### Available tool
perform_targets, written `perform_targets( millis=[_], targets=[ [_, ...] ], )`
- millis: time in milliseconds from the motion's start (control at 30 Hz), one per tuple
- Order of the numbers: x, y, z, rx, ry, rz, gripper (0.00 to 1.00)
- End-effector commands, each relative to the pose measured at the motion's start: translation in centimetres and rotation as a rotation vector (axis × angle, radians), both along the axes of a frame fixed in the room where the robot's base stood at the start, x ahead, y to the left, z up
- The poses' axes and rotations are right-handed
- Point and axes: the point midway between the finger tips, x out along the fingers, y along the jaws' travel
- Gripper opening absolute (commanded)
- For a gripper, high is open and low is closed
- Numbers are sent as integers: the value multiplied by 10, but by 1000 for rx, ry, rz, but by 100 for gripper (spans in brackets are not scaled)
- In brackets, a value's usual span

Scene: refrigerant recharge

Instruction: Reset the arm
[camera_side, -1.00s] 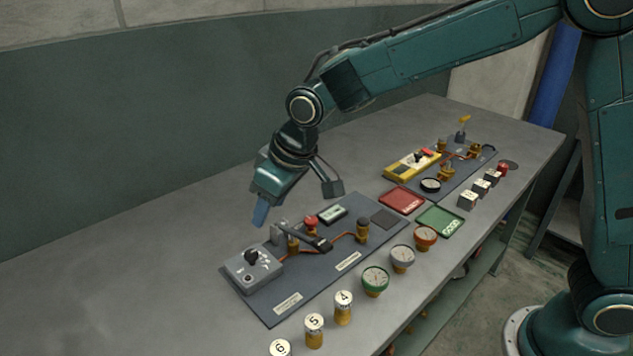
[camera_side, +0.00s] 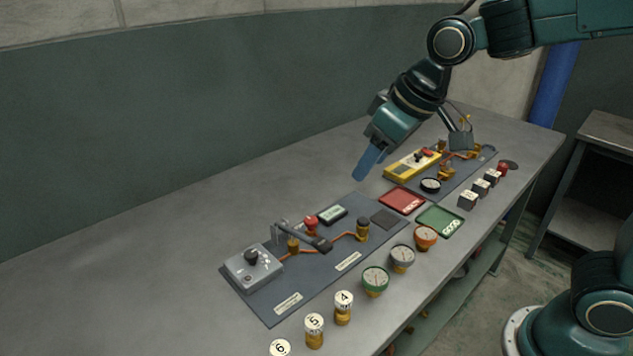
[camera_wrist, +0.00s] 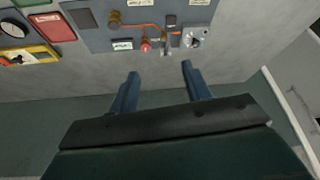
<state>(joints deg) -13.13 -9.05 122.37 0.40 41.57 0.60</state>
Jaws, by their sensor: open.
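My gripper (camera_side: 370,163) is in the air above the bench, behind the near dark panel (camera_side: 328,262) and left of the yellow device. In the wrist view its two blue fingers (camera_wrist: 158,82) are spread apart with nothing between them. The near panel carries a grey box with a black knob (camera_side: 252,265), a red knob (camera_side: 310,223), a dark lever (camera_side: 303,236), copper pipes and a small display (camera_side: 332,214). The gripper touches none of these.
A red tray (camera_side: 402,200) and a green tray (camera_side: 440,221) lie between the two panels. The yellow device (camera_side: 411,166) sits on the far panel. The bench's left part (camera_side: 120,270) is clear.

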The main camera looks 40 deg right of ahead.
Motion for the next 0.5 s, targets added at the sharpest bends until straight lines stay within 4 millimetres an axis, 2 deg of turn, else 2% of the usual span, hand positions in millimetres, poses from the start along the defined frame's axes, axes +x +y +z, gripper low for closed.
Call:
perform_targets(
  millis=[233,500],
  targets=[
    [-54,-35,13,4,-21,-70,48],
    [-113,-62,11,5,-40,-143,48]
  ],
)
